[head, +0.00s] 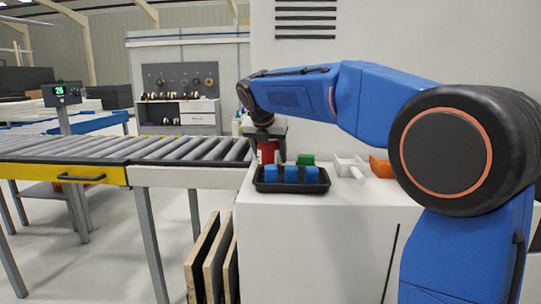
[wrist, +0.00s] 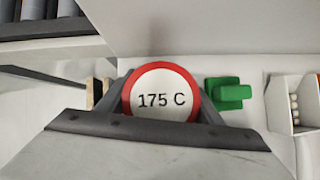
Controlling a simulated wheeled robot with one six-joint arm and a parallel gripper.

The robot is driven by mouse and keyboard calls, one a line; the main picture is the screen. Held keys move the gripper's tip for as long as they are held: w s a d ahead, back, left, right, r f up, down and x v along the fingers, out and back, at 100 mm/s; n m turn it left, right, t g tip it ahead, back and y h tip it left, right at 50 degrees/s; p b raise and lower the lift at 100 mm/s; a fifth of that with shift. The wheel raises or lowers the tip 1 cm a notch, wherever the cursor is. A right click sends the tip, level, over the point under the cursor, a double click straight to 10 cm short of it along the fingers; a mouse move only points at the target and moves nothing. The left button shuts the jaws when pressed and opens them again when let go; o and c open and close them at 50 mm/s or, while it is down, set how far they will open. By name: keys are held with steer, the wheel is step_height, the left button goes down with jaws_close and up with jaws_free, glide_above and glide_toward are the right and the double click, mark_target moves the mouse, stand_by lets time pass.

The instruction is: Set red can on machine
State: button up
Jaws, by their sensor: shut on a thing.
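The red can (head: 267,152) is upright in my gripper (head: 266,140), over the left part of the white machine's top (head: 340,196), behind a black tray. In the wrist view the can's round top (wrist: 161,94) has a red rim and a white face reading "175 C". The dark fingers of my gripper (wrist: 165,108) lie on both sides of it, shut on it. The can's base is hidden behind the tray, so I cannot tell whether it touches the machine top.
The black tray (head: 291,186) holds blue blocks (head: 291,174). A roller conveyor (head: 130,150) adjoins at left. The machine's front right top is bare.

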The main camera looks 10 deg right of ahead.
steer(key=o, duration=1.4)
steer(key=v, duration=1.2)
